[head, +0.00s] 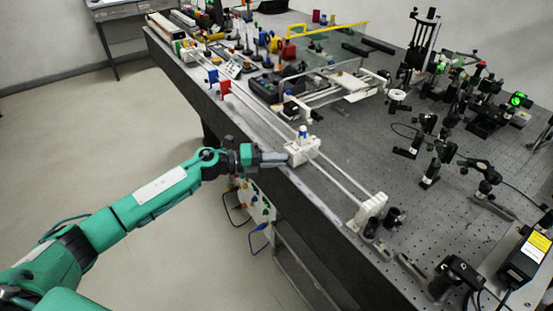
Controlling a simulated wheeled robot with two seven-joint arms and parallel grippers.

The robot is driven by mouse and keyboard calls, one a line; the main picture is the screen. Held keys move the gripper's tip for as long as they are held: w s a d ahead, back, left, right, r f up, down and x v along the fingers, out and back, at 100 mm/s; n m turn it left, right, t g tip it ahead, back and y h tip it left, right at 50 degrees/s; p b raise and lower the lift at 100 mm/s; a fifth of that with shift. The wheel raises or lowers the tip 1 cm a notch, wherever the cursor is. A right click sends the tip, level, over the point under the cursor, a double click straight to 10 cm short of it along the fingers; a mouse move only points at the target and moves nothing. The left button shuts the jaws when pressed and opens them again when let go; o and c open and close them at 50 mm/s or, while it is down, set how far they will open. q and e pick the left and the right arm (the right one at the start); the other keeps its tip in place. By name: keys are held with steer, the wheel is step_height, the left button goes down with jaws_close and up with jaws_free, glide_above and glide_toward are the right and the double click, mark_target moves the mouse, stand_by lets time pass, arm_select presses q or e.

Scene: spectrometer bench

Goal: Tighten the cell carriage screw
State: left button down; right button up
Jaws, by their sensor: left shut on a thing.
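The cell carriage, a white block (298,154), sits on a pair of pale parallel rails (344,178) along the bench's near edge. My right gripper is not in view.
A white end block (371,206) holds the rails at the right. Blue and red plates (225,88) stand farther up the rails. Optical mounts (430,160) crowd the bench's right side. A box with cables (256,202) hangs below the near edge. The floor at left is clear.

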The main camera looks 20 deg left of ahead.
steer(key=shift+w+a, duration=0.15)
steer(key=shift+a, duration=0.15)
arm_select(q)
steer(key=c, duration=1.4)
jaws_free()
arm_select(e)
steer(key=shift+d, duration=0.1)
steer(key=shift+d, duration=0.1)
arm_select(q)
steer(key=b+v, duration=0.3)
steer(key=v, duration=1)
steer(key=shift+s+a+r, duration=0.1)
steer(key=shift+s+a, duration=0.1)
steer(key=shift+a, duration=0.15)
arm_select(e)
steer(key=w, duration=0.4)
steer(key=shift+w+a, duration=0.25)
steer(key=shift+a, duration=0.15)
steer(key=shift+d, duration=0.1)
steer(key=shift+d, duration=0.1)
